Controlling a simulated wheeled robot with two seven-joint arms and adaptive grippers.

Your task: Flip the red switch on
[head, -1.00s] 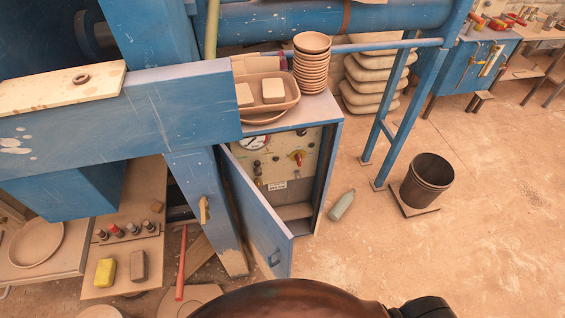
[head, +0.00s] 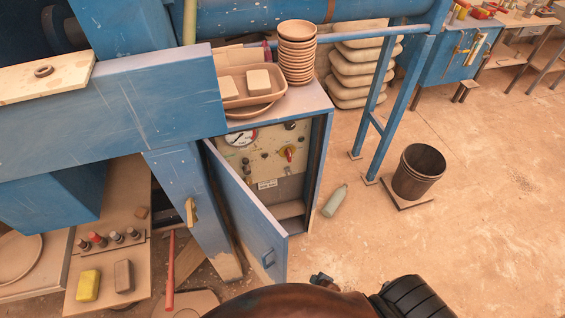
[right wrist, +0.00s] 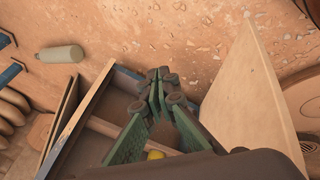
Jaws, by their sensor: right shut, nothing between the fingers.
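The red switch (head: 288,153) sits on the beige control panel (head: 245,160) inside a blue cabinet (head: 319,150). The cabinet door (head: 247,215) stands open toward the front left. The panel also carries a round gauge and dark knobs. My right gripper (right wrist: 158,82) shows in the right wrist view, its green fingers together and empty. It is in front of the cabinet opening, with the cabinet frame (right wrist: 85,112) on the left and a pale panel, probably the door, on the right. The red switch cannot be made out there. My left gripper is not in view.
Stacked bowls (head: 297,50) and a tray (head: 250,92) stand on the cabinet top. A green bottle (head: 335,201) lies on the floor to its right, near a dark bucket (head: 418,170). A red-handled bar (head: 170,270) stands left of the door.

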